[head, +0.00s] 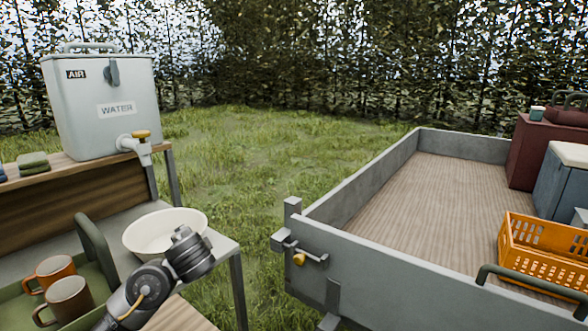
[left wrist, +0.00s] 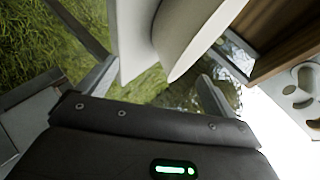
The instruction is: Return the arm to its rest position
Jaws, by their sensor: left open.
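My left arm (head: 150,285) comes in from the bottom of the head view. Its dark end is in front of the right side of a white bowl (head: 150,230) on the grey side table. The fingers cannot be made out in the head view. In the left wrist view my left gripper (left wrist: 156,88) has its two fingers spread wide, with nothing seen held between them. A large pale curved shape (left wrist: 185,30), seemingly the bowl, is beyond the fingers; I cannot tell the gap. My right arm and gripper are not in view.
A water dispenser (head: 105,105) stands on a wooden shelf at the left. Two mugs (head: 68,300) stand in a green tray (head: 95,250) beside the arm. A grey trailer (head: 350,270) with an orange crate (head: 545,270) is at the right. Grass lies between table and trailer.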

